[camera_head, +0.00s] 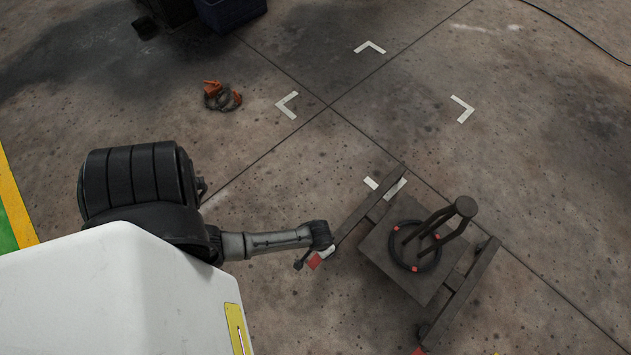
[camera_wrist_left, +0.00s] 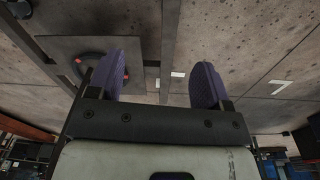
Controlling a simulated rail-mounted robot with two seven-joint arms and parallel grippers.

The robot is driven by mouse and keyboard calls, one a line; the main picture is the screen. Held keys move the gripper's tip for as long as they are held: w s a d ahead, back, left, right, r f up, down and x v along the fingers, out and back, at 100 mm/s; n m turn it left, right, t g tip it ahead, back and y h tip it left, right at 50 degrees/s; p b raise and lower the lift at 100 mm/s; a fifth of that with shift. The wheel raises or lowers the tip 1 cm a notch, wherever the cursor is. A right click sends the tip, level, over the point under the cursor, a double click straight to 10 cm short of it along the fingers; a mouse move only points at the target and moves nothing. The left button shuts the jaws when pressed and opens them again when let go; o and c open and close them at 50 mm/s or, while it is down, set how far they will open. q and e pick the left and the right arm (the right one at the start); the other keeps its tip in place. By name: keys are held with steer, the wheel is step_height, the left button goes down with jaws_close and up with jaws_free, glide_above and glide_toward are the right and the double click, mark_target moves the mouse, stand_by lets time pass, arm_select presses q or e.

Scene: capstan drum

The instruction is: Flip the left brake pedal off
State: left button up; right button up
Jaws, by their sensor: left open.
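The capstan drum stand (camera_head: 375,245) is a dark base plate between two long side beams, with a post and a ring bearing orange marks. A small red part (camera_head: 314,261), apparently the left brake pedal, shows by the near end of the left beam. My left gripper (camera_head: 316,256) is right at it, and I cannot tell whether they touch. In the left wrist view my left gripper (camera_wrist_left: 163,75) is open, its two purple-grey fingers apart, with a beam (camera_wrist_left: 168,45) showing between them. No pedal is visible there. My right gripper is not in view.
Another red part (camera_head: 418,351) sits at the near end of the right beam. Orange-and-dark gear (camera_head: 222,96) lies on the floor, and a blue bin (camera_head: 230,12) stands at the back. White corner marks (camera_head: 370,47) surround open floor.

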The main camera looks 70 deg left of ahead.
arm_select(q)
steer(key=n+b, duration=0.2)
steer(key=b, duration=0.8)
glide_toward(315, 261)
steer(key=shift+g, duration=0.4)
steer(key=f+b, duration=0.2)
steer(key=b, duration=0.1)
steer(key=f+b, duration=0.3)
steer(key=w+f+b, duration=0.1)
steer(key=f+b, duration=0.2)
steer(key=shift+f+b, duration=0.95)
steer(key=shift+b, duration=0.05)
steer(key=shift+c, duration=0.3)
steer(key=c, duration=1.2)
